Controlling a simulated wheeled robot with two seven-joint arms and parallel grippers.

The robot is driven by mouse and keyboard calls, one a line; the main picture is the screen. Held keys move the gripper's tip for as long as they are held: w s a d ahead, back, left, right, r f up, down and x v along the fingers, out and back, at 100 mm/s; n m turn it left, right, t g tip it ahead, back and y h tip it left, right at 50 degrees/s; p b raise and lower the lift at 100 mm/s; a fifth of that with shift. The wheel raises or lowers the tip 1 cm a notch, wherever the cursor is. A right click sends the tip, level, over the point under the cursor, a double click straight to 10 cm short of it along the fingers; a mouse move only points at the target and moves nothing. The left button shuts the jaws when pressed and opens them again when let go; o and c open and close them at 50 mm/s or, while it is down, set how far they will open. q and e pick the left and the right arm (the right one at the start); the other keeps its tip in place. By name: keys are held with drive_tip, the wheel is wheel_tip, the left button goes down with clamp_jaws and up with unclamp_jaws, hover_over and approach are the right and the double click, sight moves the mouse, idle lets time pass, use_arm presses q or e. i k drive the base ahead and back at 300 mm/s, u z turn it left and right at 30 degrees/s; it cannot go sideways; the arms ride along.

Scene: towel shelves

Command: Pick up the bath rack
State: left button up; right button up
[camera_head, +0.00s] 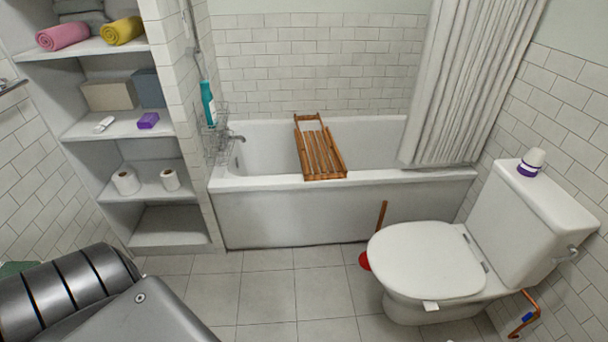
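The bath rack (321,153) is a brown slatted wooden tray. It lies across the white bathtub (275,183), its near end over the front rim and its far end towards the back rim. An open wooden frame shows at its far end. Nothing rests on it. Neither gripper shows in the head view. A dark grey part of my own arm fills the bottom left corner, well short of the tub.
Shelves (162,131) with towels and toilet rolls stand left of the tub. A white toilet (426,258) is at the right, with a red plunger (364,261) beside it. A curtain (455,90) hangs at the tub's right end. Tiled floor (293,287) before the tub is clear.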

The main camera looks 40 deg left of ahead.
sight(337, 162)
drive_tip(key=u, duration=1)
